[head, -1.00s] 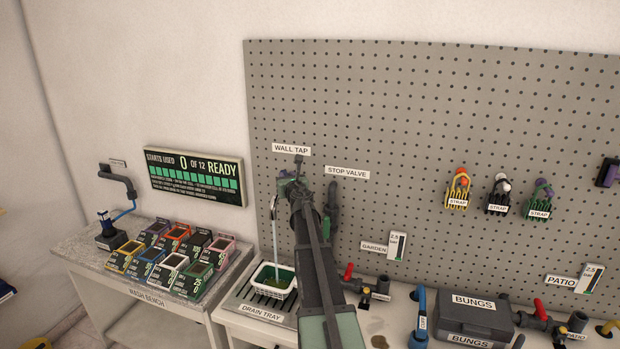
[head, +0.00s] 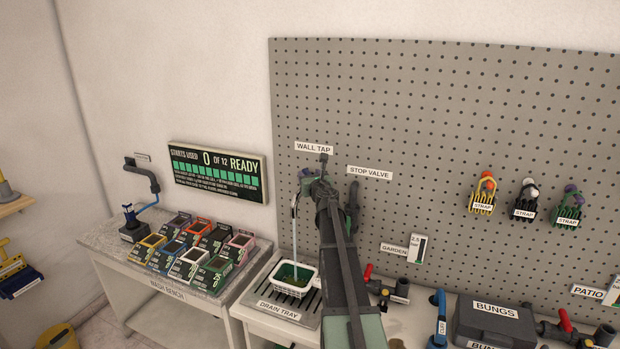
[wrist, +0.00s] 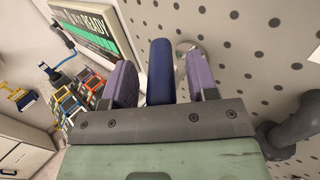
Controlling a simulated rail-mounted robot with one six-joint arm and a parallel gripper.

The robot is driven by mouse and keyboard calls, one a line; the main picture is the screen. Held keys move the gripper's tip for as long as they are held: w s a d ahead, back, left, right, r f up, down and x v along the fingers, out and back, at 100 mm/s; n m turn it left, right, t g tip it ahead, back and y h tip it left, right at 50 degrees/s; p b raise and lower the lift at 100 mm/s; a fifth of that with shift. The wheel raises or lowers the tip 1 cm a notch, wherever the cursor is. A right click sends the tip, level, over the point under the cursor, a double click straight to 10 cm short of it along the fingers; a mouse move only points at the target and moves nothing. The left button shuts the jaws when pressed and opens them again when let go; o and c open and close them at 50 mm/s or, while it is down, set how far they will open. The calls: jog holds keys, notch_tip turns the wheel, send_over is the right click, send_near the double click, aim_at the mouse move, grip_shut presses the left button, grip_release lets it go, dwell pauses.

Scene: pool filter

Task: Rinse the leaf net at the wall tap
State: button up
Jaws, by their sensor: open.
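The leaf net (head: 281,289) appears to be the white-rimmed basket with green contents, sitting on the drain tray (head: 256,299) in the head view. The wall tap (head: 294,204) is above it, and a thin bluish stream runs down from its spout into the basket. My gripper (head: 310,176) is up at the tap by the pegboard. In the wrist view my gripper (wrist: 160,80) is open, with its two purple-grey fingers on either side of a dark blue lever (wrist: 160,70). Gaps show beside the lever. The tap's top is partly hidden by my arm in the head view.
The stop valve (head: 352,200) stands close to the right of my arm. The wash bench (head: 140,268) with several coloured cartridges is at left. Red-handled valves (head: 368,274) and a bungs case (head: 492,326) are at right. A yellow bucket (head: 57,337) is on the floor.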

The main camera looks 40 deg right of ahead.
jog(key=shift+s, duration=0.1)
jog(key=v, duration=1)
jog(key=shift+s+a, duration=0.15)
jog(key=shift+s, duration=0.15)
